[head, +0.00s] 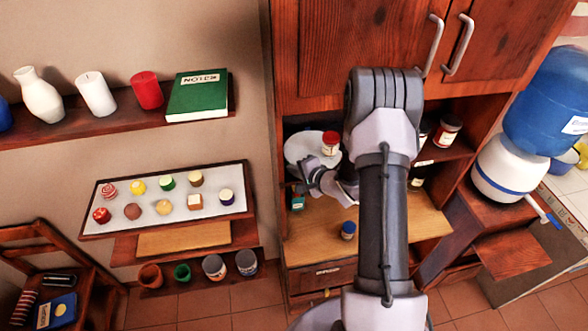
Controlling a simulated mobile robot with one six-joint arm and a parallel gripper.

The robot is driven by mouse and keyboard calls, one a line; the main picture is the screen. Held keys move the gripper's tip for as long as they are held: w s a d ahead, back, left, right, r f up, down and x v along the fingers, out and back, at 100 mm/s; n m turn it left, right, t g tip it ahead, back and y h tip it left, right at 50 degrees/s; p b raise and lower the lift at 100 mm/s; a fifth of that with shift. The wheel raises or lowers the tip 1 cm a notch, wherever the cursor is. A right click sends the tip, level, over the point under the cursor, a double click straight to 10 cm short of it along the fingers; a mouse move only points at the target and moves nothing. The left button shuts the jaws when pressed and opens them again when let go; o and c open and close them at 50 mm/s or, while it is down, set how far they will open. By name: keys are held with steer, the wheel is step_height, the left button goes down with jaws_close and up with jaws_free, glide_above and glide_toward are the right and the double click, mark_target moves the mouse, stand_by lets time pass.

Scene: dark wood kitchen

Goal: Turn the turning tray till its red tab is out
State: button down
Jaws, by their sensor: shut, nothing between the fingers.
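The turning tray (300,151) is a pale round disc inside the open cabinet bay, left of my arm. A jar with a red lid and a red-and-white label (330,143) stands at its right side. I cannot make out a red tab on the visible rim. My gripper (308,179) is shut and empty at the tray's front edge. I cannot tell whether it touches the tray. My gripper and arm hide the tray's front right part.
Closed cupboard doors (370,45) hang above. A display board (168,200) is on the left wall.

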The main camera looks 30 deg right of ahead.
steer(key=b, duration=0.1)
steer(key=w+m+h+b, duration=0.1)
steer(key=b, duration=0.1)
steer(key=shift+w+a+f, duration=0.1)
steer(key=shift+a+f, duration=0.1)
steer(key=shift+f, duration=0.15)
steer(key=shift+w+a+m+h+b, duration=0.2)
steer(key=shift+m+h+b, duration=0.35)
steer(key=shift+b, duration=0.45)
steer(key=shift+a+r+m+h+b, duration=0.1)
steer(key=shift+m+h+b, duration=0.25)
steer(key=shift+b, duration=0.05)
steer(key=shift+r, duration=0.3)
